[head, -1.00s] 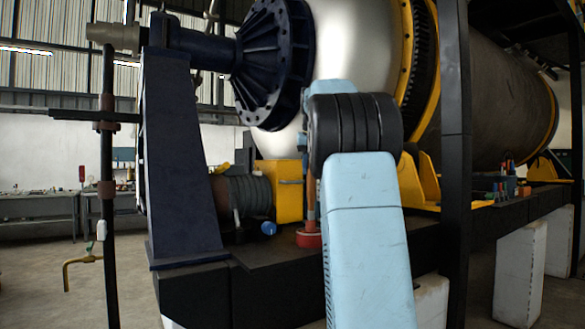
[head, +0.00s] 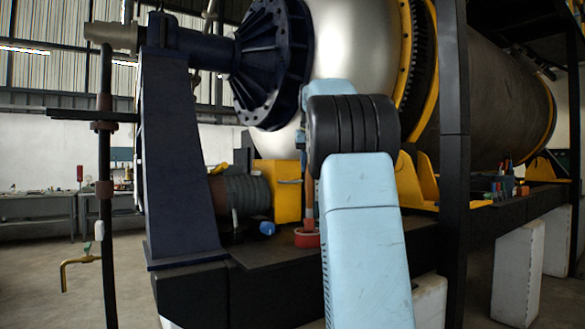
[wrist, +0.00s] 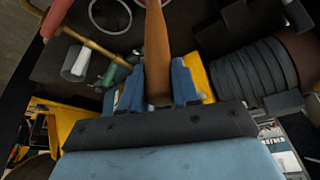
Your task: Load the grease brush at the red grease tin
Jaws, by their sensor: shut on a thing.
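In the head view, the red grease tin (head: 307,239) stands on the dark bench deck, partly behind my arm. The brush's orange-brown handle (head: 309,192) stands upright just above it, and its lower end meets the tin in the picture. The bristles are hidden, so I cannot tell how deep the brush is. In the wrist view, the blue fingers of my gripper (wrist: 157,84) are shut on the brush handle (wrist: 157,45), one on each side. In the head view, my arm hides most of the gripper.
A dark blue pedestal (head: 180,170) stands left of the tin. A yellow block (head: 288,190) and a ribbed dark cylinder (head: 243,194) are behind the tin. A black post (head: 455,150) rises at right. A blue cap-like item (head: 266,228) lies left of the tin.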

